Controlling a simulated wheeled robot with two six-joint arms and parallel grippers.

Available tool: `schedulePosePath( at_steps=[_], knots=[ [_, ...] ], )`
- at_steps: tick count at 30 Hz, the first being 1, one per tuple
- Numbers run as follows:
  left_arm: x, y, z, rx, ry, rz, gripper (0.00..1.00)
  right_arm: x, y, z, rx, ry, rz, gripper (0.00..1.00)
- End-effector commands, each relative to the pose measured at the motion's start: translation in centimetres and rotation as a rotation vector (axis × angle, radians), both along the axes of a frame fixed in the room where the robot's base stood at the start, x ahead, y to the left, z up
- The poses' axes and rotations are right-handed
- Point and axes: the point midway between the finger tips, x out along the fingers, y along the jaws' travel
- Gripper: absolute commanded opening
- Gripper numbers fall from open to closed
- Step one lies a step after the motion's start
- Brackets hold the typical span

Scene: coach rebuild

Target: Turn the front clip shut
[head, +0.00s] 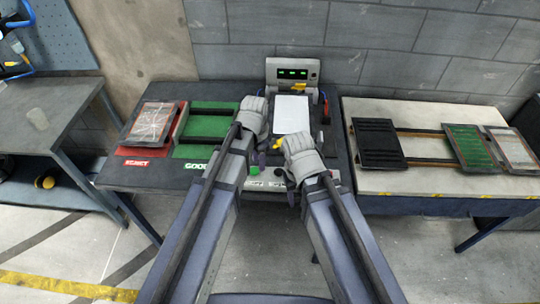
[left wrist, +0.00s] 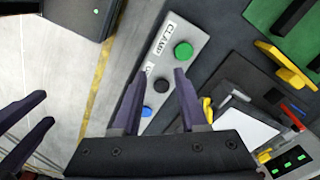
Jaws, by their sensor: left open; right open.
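The front clip (head: 279,147) is a small yellow piece at the near edge of the white plate (head: 292,114), between my two grippers. A yellow piece at the same edge shows in the left wrist view (left wrist: 208,109), close to a fingertip and partly hidden. I cannot tell whether it touches the plate. My left gripper (head: 259,157) is open and empty, left of the clip; its fingers spread over the button panel in the left wrist view (left wrist: 157,80). My right gripper (head: 291,187) is open and nearer the front. Its dark fingers show at the left of the left wrist view.
The button panel (left wrist: 163,75) with green, black and blue buttons lies along the front edge. A larger yellow piece (left wrist: 285,64) stands beside the fixture. The display box (head: 293,72) is behind. Red and green trays (head: 207,127) lie left; a pale table (head: 450,180) stands right.

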Motion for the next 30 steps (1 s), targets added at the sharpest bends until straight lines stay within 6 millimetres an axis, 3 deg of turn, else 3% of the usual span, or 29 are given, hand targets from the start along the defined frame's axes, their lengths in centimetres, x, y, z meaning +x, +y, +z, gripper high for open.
schedulePosePath(
  at_steps=[6, 13, 21, 30],
  knots=[
    [-2.6, 3.4, -0.3, -0.009, -0.011, 0.301, 0.42, 0.0, 0.0, -0.3, 0.0, 0.0, 0.0, 0.5],
    [-5.6, 5.8, -1.5, -0.014, -0.018, 0.617, 0.42, 0.0, 0.0, -1.5, 0.0, 0.0, 0.0, 0.5],
    [-8.8, 5.0, -4.7, 0.012, -0.011, 0.788, 0.42, 0.0, 0.0, -4.7, 0.0, 0.0, 0.0, 0.5],
    [-9.8, 3.6, -6.2, 0.033, -0.004, 0.784, 0.42, 0.0, 0.0, -6.2, 0.0, 0.0, 0.0, 0.5]
  ],
)
